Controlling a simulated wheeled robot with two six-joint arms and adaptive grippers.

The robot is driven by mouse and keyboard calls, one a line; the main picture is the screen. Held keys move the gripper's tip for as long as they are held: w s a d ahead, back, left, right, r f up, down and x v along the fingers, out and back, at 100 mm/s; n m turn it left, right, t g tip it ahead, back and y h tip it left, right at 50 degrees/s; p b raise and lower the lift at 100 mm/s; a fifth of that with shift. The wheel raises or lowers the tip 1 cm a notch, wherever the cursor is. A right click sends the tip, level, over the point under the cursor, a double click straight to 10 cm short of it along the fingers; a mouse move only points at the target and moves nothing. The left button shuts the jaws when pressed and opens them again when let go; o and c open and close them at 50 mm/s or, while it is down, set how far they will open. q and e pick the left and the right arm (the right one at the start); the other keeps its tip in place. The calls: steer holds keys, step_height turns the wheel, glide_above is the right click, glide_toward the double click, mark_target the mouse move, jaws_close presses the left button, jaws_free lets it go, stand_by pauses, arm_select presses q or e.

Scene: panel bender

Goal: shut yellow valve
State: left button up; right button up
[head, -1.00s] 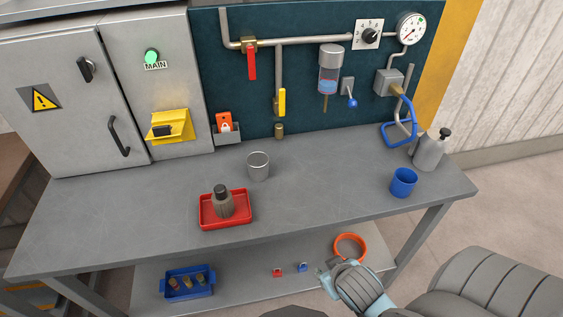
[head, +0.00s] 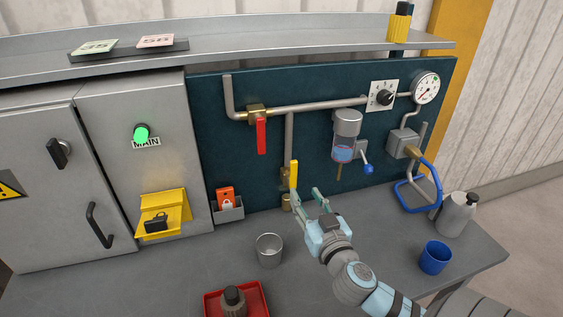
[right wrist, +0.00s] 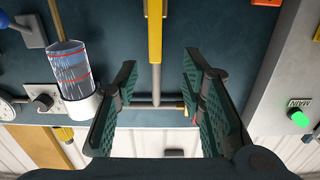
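The yellow valve handle (head: 293,174) hangs on the vertical pipe of the dark panel, in line with that pipe. In the right wrist view, which is upside down, the yellow handle (right wrist: 155,32) shows at top centre, ahead of the gap between my fingers. My right gripper (head: 308,192) is open and empty, just to the right of and slightly below the handle in the head view. In the right wrist view its spread fingers (right wrist: 158,75) show nothing held between them. Contact with the handle cannot be told. My left gripper is out of view.
A red valve handle (head: 261,136) hangs at upper left. A sight glass (head: 345,138) and a blue-tipped lever (head: 367,168) are right of the yellow handle. A metal cup (head: 269,250), red tray (head: 260,287) and blue cup (head: 435,257) stand on the bench.

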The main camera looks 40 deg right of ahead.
mark_target(294, 169)
steer(key=w+d, duration=0.1)
steer(key=w, duration=0.1)
steer(key=w+d+r+p, duration=0.1)
steer(key=w+d, duration=0.1)
steer(key=w, duration=0.1)
steer(key=shift+w+d+r+p, duration=0.1)
steer(key=shift+w+r+p, duration=0.1)
steer(key=shift+w+p, duration=0.15)
steer(key=x, duration=0.3)
steer(key=f+x, duration=0.1)
steer(key=x, duration=0.1)
steer(key=shift+w, duration=0.5)
steer(key=shift+s+r, duration=0.15)
steer(key=shift+s, duration=0.3)
steer(key=shift+c, duration=0.6)
steer(key=c, duration=0.4)
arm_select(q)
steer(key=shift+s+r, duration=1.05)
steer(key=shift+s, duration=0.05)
arm_select(e)
jaws_close()
